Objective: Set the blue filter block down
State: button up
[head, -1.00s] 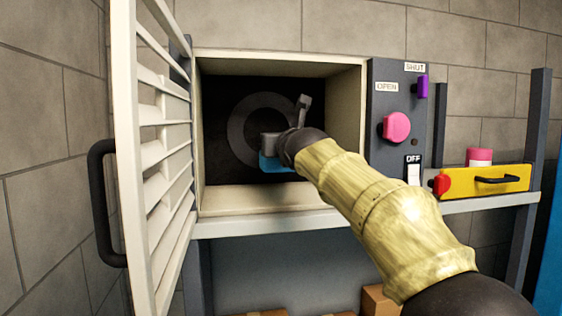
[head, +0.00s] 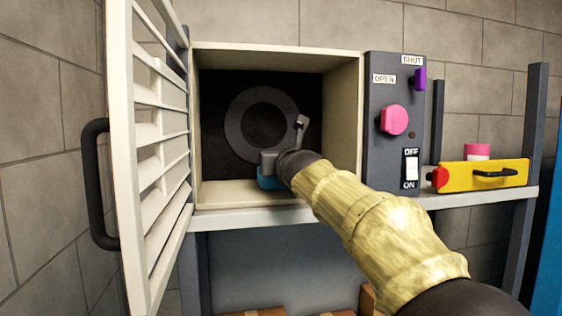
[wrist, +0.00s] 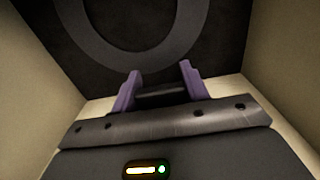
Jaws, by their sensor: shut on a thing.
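The blue filter block (head: 268,183) is inside the open duct box, low down at the box floor (head: 228,193). Most of it is hidden by my gripper (head: 268,166), which is shut on it from above. I cannot tell for sure whether its underside touches the floor. In the wrist view the two purple fingers of my gripper (wrist: 160,82) stand apart with a dark bar (wrist: 162,98) between them. No blue shows in that view.
A slatted door (head: 152,150) with a black handle stands open at the left. A dark ring (head: 240,115) is on the box's back wall. A panel (head: 392,120) with a pink knob and switch is at the right, beside a shelf holding a yellow box (head: 483,175).

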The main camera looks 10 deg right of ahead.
jog(key=shift+s+a, duration=0.1)
jog(key=shift+a, duration=0.15)
jog(key=o, duration=1)
jog(key=shift+d, duration=0.2)
